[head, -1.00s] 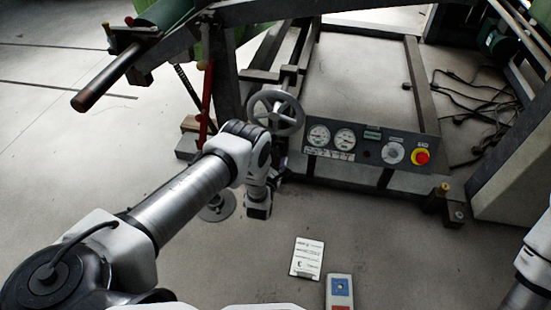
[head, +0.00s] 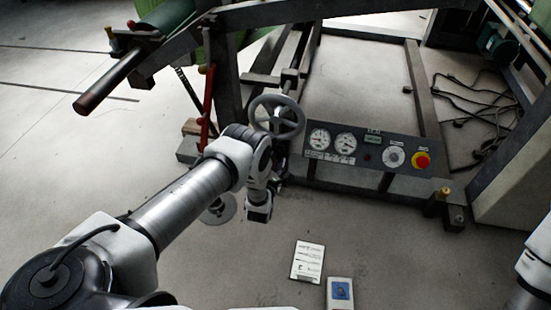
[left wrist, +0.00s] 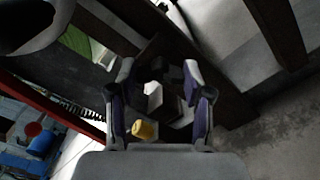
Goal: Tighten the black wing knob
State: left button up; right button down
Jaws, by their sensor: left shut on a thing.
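The black wing knob (left wrist: 170,84) is a dark shape between the fingers in the left wrist view, dim and partly covered by them. My left gripper (left wrist: 160,92) has one finger on each side of it and is shut on it. In the head view my left gripper is low beside the machine frame, under the grey handwheel (head: 278,117). My own wrist hides most of it there, and I cannot make out the knob. My right gripper is out of view; only part of my right arm shows at the right edge.
A panel (head: 372,134) with two gauges and a red emergency button (head: 421,160) stands right of the handwheel. A yellow knob (left wrist: 145,130) is close to my left gripper. Cables (head: 480,120) lie at right.

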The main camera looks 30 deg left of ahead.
pick_arm(q)
jog(key=m, duration=0.5)
jog(key=shift+p, duration=0.35)
jog(key=m, duration=0.5)
jog(key=shift+m, duration=0.3)
jog(key=m, duration=0.5)
jog(key=shift+m+p, duration=0.3)
jog(key=shift+p, duration=0.1)
jog(key=m, duration=1)
jog(key=shift+m, duration=0.4)
jog(key=m, duration=1)
jog(key=shift+m, duration=2.7)
